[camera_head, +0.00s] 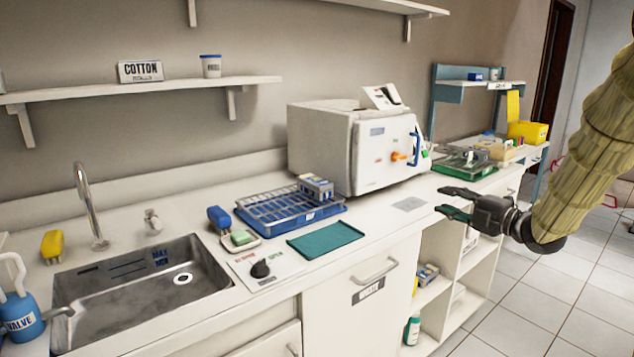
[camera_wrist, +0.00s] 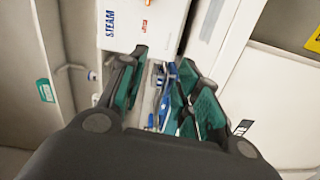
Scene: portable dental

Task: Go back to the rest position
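My gripper (camera_head: 442,201) is at the right of the head view, in front of the counter's front edge, near the open shelves. Its two dark fingers with green pads stand apart, and nothing shows held between them. In the wrist view the fingers of my gripper (camera_wrist: 160,88) are also spread. Blue and white items (camera_wrist: 164,92) show beyond and between them, too blurred to name. My arm in its tan sleeve comes in from the right edge.
The counter holds a sink (camera_head: 140,290), a blue rack (camera_head: 290,212), a teal mat (camera_head: 325,239) and a white steam machine (camera_head: 350,145). A green tray (camera_head: 465,168) lies behind my gripper. The tiled floor (camera_head: 560,300) at lower right is clear.

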